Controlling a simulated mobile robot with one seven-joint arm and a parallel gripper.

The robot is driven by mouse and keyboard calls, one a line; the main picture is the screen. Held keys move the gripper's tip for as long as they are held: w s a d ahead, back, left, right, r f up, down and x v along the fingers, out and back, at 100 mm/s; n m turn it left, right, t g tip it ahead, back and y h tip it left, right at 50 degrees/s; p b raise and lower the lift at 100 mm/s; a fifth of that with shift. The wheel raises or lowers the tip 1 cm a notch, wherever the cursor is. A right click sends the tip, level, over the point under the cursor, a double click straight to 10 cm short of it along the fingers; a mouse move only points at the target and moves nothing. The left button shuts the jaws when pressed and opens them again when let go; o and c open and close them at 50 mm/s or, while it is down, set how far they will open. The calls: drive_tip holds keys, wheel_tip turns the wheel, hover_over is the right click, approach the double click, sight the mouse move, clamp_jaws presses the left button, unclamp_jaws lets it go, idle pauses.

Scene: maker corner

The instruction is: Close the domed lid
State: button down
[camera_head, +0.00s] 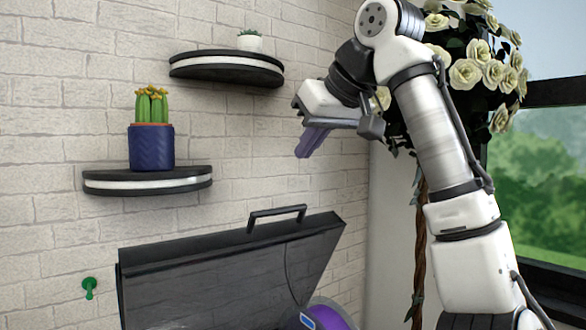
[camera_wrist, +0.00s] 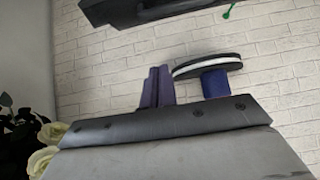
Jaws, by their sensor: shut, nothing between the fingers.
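The domed lid (camera_head: 210,275) is a dark, see-through cover with a black handle (camera_head: 276,215) on its upper edge. It stands raised and open at the bottom of the head view, in front of the brick wall. Its lower part is cut off by the frame. Part of a dark body, likely the lid, shows at the top of the wrist view (camera_wrist: 115,12). My gripper (camera_head: 312,143) has purple fingers, shut and empty, above and to the right of the handle and clear of the lid. The fingers also show in the wrist view (camera_wrist: 157,86).
A purple spool (camera_head: 331,314) sits below the lid's right end. Two black-and-white wall shelves (camera_head: 147,182) (camera_head: 226,68) carry a cactus in a blue pot (camera_head: 151,147) and a small white pot (camera_head: 250,43). White roses (camera_head: 466,73) stand behind my arm. A green hook (camera_head: 90,288) is on the wall.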

sight(296, 205)
drive_tip(key=p+x, duration=0.1)
drive_tip(key=x, duration=0.7)
drive_tip(key=shift+f, duration=0.1)
drive_tip(key=shift+s+d+f+p, duration=0.2)
drive_tip(key=shift+s+d+f, duration=0.15)
drive_tip(key=shift+s+f, duration=0.15)
drive_tip(key=shift+s+d+f+p, duration=0.15)
drive_tip(key=shift+s+d+f, duration=0.25)
drive_tip(key=shift+f, duration=0.2)
drive_tip(key=shift+s+f, duration=0.25)
